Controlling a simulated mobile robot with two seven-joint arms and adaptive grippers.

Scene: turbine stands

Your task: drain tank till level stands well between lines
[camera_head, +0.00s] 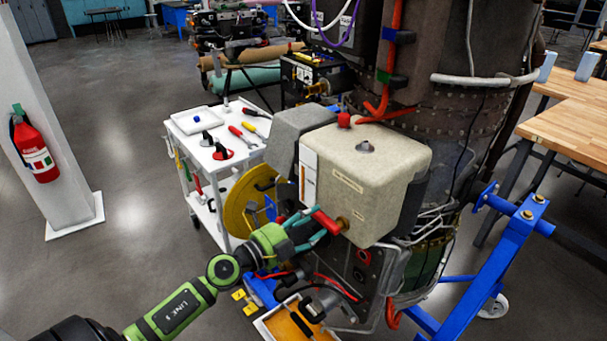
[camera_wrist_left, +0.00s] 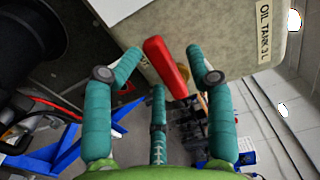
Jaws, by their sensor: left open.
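The oil tank (camera_head: 385,165) is a beige box on the turbine; its lettered side also shows in the left wrist view (camera_wrist_left: 215,35). A narrow white sight gauge (camera_head: 309,172) with an orange-brown streak is on its left face; its lines and level are too small to read. A red valve handle (camera_head: 327,222) sticks out at a brass fitting (camera_head: 343,224) low on the tank. My left gripper (camera_head: 308,228) is open, its teal fingers around the red handle, which shows between them in the left wrist view (camera_wrist_left: 166,65). Contact is unclear. My right gripper is not in view.
A shallow tray (camera_head: 265,326) with an orange-brown inside lies below the valve. A white tool cart (camera_head: 183,128) stands behind left. A blue stand frame (camera_head: 500,265) is at right, near a wooden workbench (camera_head: 570,128). The floor at left is clear, beside a column with a fire extinguisher (camera_head: 36,150).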

